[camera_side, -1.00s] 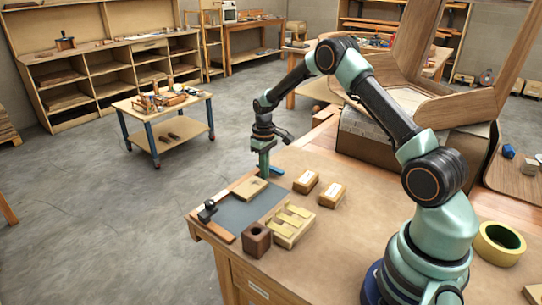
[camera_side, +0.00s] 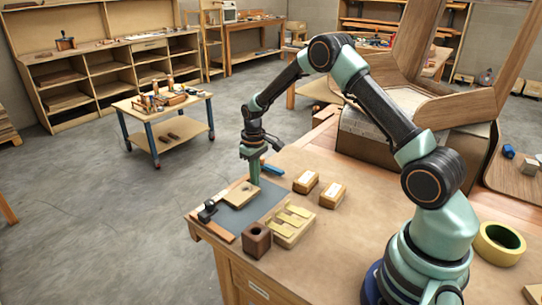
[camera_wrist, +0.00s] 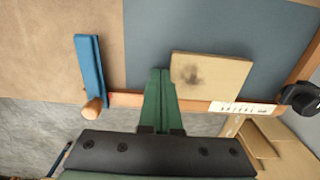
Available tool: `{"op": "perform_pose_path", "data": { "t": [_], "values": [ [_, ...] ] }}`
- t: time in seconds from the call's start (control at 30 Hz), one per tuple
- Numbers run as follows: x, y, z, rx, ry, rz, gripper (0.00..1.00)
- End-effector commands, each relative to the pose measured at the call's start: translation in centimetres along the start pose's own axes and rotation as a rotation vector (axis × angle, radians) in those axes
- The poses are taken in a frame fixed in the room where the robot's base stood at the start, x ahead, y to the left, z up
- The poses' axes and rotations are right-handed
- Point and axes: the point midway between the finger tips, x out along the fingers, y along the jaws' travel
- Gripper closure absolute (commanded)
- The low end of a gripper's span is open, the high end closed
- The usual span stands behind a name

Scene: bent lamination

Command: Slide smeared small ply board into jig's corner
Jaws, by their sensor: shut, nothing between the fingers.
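The small ply board (camera_side: 241,194) lies flat on the jig's blue-grey base (camera_side: 238,217). In the wrist view the board (camera_wrist: 222,75) has a dark smear on its top. Its lower edge is at the long wooden fence (camera_wrist: 197,105), and a strip of base separates it from the right-hand fence (camera_wrist: 307,62). The black clamp (camera_side: 207,211) stands near the corner and also shows in the wrist view (camera_wrist: 300,97). My gripper (camera_wrist: 158,74) is shut and empty, fingers down at the board's left edge there. They look to be touching it; the side view cannot confirm contact.
A blue tool with a wooden tip (camera_wrist: 91,75) lies left of my fingers in the wrist view. A dark wooden block (camera_side: 257,240), a slotted tray (camera_side: 291,226) and two small blocks (camera_side: 306,182) (camera_side: 332,195) stand near the jig.

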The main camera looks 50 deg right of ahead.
Motion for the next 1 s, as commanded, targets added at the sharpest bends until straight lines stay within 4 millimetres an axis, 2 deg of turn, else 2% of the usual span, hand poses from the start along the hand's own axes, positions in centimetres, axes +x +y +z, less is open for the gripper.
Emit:
{"op": "perform_pose_path", "data": {
  "t": [1.0],
  "values": [
    [0.0, -4.7, 0.0, -0.001, 0.001, 0.0, 1.0]
  ]
}}
